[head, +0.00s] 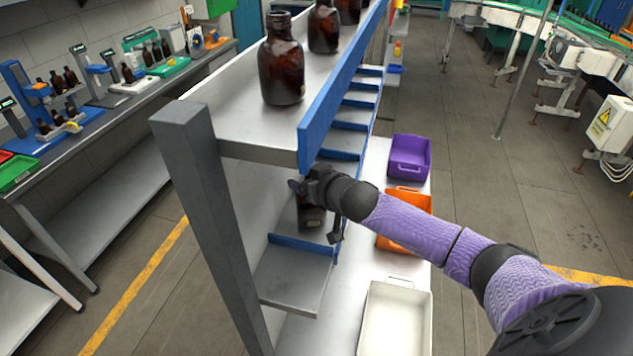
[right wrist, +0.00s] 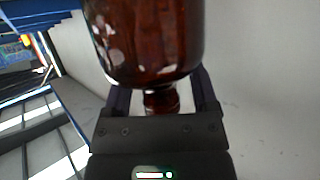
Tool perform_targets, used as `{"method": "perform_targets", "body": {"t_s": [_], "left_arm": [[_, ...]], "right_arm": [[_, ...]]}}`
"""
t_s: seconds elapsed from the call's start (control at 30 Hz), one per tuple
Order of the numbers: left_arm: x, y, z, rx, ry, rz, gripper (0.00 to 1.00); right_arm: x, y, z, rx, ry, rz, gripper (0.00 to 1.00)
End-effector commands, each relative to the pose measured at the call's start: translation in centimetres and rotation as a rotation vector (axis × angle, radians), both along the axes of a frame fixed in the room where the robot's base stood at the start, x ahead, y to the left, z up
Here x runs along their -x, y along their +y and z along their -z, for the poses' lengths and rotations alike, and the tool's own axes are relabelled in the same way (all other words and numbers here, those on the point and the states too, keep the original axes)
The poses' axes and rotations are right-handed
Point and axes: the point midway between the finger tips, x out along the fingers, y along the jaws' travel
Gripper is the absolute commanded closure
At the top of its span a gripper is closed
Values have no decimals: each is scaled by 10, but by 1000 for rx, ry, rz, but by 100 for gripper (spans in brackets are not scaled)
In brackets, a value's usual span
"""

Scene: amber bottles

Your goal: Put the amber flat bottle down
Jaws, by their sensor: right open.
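The amber flat bottle (head: 311,216) stands in a lower shelf compartment, partly hidden by my right gripper (head: 300,188) just above it. In the right wrist view the brown glass bottle (right wrist: 150,45) fills the upper middle, its neck pointing toward the palm. The open fingers of the right gripper (right wrist: 162,98) lie on both sides of the neck, with visible gaps. The contact of the bottle's base with the shelf is not clear. My left gripper is not in view.
Larger amber bottles (head: 281,62) stand on the upper shelf (head: 245,122), behind its blue front rail (head: 330,85). Blue dividers part the lower compartments. A purple bin (head: 409,157), an orange bin (head: 412,203) and a white tray (head: 396,318) sit to the right. A grey post (head: 205,210) stands left.

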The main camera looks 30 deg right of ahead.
Motion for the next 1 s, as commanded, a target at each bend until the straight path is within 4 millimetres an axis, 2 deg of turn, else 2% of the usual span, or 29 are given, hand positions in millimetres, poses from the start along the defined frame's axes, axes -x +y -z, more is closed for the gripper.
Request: {"method": "perform_targets", "body": {"t_s": [0.5, 0.67, 0.83, 0.87, 0.93, 0.97, 1.0], "left_arm": [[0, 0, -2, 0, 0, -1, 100], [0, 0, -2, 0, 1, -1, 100], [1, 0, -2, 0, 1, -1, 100], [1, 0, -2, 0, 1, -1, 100], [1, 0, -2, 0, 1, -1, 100], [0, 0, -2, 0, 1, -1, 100], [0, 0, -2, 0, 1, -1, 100]], "right_arm": [[90, 0, -36, 1, 4, 0, 25], [105, 0, -43, 1, 2, 0, 25], [108, -1, -45, 1, 0, 1, 25], [108, -2, -44, 2, 3, 4, 25], [110, -15, -23, 10, 35, 42, 25], [112, -25, -4, 18, 66, 71, 25], [121, -41, 31, 33, 127, 117, 25]]}}
